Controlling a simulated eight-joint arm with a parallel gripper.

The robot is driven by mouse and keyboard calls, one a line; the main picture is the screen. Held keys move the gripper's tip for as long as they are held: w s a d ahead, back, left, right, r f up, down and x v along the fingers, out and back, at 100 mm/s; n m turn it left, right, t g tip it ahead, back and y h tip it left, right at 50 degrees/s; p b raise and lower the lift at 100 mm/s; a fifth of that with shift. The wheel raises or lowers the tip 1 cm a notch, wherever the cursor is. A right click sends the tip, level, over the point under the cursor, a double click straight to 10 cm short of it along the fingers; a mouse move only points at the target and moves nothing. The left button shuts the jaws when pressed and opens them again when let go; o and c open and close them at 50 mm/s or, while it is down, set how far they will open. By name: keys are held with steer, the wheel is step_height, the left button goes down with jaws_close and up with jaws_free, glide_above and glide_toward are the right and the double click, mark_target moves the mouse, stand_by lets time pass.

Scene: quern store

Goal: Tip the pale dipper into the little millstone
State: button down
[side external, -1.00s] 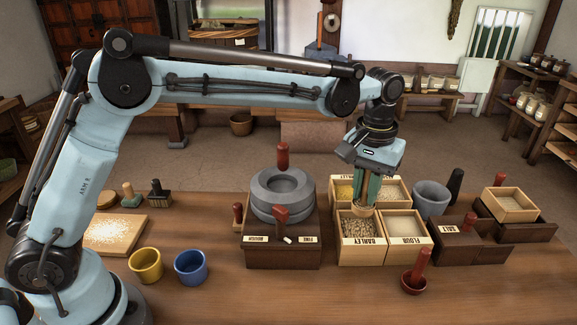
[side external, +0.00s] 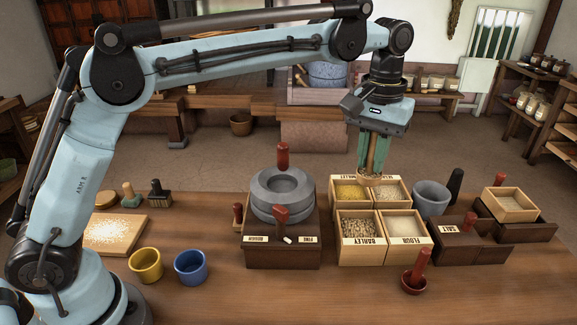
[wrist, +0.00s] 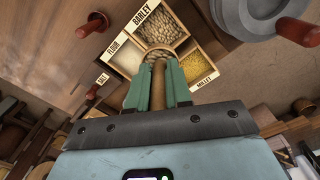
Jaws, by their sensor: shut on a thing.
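My gripper (side external: 373,152) is shut on the upright handle of the pale wooden dipper (side external: 370,181). The dipper hangs above the divided grain box. In the wrist view my gripper (wrist: 158,80) grips the dipper's handle, and the dipper's bowl (wrist: 158,52) appears to have pale grains in it. The little grey millstone (side external: 263,207), with a round hollow on top and a red handle, sits on a dark wooden base left of the dipper. It also shows in part at the upper right of the wrist view (wrist: 236,18).
The grain box (side external: 358,228) has several compartments, with barley and flour in front. A grey cup (side external: 431,198) and a dark salt box (side external: 458,240) stand to its right. A red ladle (side external: 415,282) is in front. Yellow (side external: 146,267) and blue (side external: 190,268) cups stand at left.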

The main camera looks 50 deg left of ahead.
step_height(320, 180, up, 4)
steer(key=shift+r, duration=0.1)
steer(key=s+a, duration=0.3)
steer(key=a, duration=0.6)
steer(key=t+h, duration=0.1)
steer(key=t, duration=0.4)
glide_above(282, 189)
steer(key=f, duration=0.7)
steer(key=shift+s+d+f, duration=0.3)
steer(key=shift+f, duration=0.05)
steer(key=t, duration=0.2)
steer(key=s+f+t+h, duration=0.1)
steer(key=t, duration=0.2)
steer(key=shift+s+a+f+t+h, duration=0.2)
steer(key=shift+s+t+h, duration=0.1)
steer(key=shift+s+h, duration=0.1)
steer(key=shift+w, duration=0.1)
stand_by(0.3)
